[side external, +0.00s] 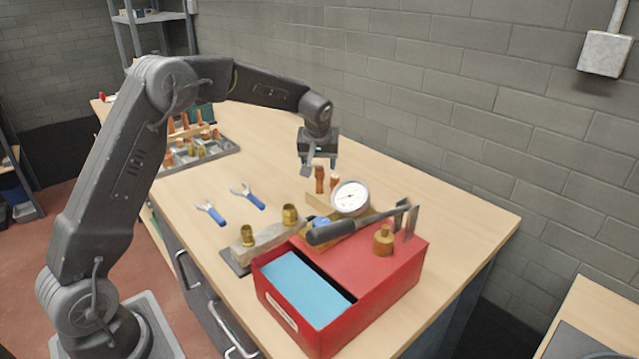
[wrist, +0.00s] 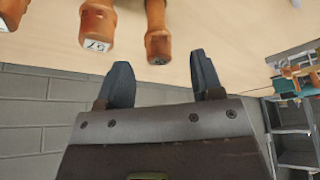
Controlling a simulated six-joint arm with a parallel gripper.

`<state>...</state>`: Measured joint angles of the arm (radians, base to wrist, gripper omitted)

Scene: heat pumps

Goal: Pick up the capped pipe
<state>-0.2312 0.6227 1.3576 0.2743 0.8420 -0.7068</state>
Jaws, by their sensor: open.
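My gripper (side external: 320,167) is open and empty, its fingers pointing down just above upright copper pipe pieces on a wooden block (side external: 318,200). In the side view one copper pipe (side external: 320,180) stands under the fingers, with another (side external: 334,184) to its right. In the wrist view my open fingers (wrist: 160,78) point toward several copper pieces. One piece (wrist: 98,24) has a marked white end. A narrower piece (wrist: 158,34) lies nearly in line with the gap between the fingers. A third (wrist: 10,12) is cut off at the corner. I cannot tell which is the capped pipe.
A white dial gauge (side external: 350,197) and a dark-handled tool (side external: 338,230) are close by. A red box (side external: 385,275) with a brass fitting (side external: 383,240) stands in front. Two blue-handled wrenches (side external: 230,203) and a parts tray (side external: 200,152) lie left. The table's back right is clear.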

